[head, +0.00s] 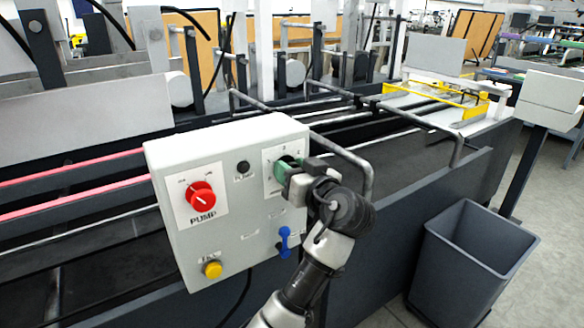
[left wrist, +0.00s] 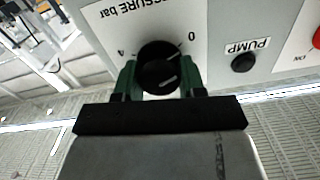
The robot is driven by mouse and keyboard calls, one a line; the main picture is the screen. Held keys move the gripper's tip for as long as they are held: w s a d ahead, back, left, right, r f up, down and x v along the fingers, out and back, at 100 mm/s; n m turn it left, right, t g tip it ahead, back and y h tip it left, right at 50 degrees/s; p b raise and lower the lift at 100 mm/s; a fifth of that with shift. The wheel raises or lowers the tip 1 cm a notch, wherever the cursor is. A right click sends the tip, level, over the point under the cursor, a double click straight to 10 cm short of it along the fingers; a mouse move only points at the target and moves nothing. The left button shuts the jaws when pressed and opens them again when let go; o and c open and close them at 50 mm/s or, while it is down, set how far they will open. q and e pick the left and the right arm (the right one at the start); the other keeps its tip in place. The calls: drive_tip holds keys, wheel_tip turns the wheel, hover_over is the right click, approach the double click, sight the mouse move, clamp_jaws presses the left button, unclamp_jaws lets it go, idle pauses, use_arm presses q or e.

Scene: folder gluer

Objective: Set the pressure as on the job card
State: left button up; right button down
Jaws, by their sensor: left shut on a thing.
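The pressure knob (left wrist: 160,58) is black and round, on a plate marked "PRESSURE bar" (left wrist: 143,24) with 0 and 4 readable beside it. A pale mark shows on its face toward the lower right in the left wrist view. My left gripper (head: 289,173) has green fingers shut on the knob, one on each side, also seen in the left wrist view (left wrist: 159,82). In the head view the fingers largely hide the knob. The grey control box (head: 225,139) carries the knob's white plate (head: 271,181) at its upper right. I cannot make out a job card. My right gripper is not in view.
The box also has a red pump switch (head: 201,195), a small black round part (head: 243,167), a yellow button (head: 212,270) and a blue lever (head: 284,242). A bent metal rail (head: 366,176) passes close behind my gripper. A grey bin (head: 470,262) stands at right.

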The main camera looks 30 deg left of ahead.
use_arm(q)
drive_tip(key=m+p, duration=0.1)
drive_tip(key=m, duration=0.1)
drive_tip(key=m+p, duration=0.2)
drive_tip(key=m, duration=0.1)
drive_tip(key=shift+r+m, duration=0.2)
drive_tip(key=shift+m, duration=0.1)
drive_tip(key=shift+w+f+m+p, duration=0.1)
drive_tip(key=shift+f+m+p, duration=0.05)
drive_tip(key=shift+m+p, duration=1.75)
drive_tip(key=shift+m, duration=0.5)
drive_tip(key=shift+b, duration=0.3)
drive_tip(key=o, duration=0.9)
drive_tip(key=shift+f, duration=0.1)
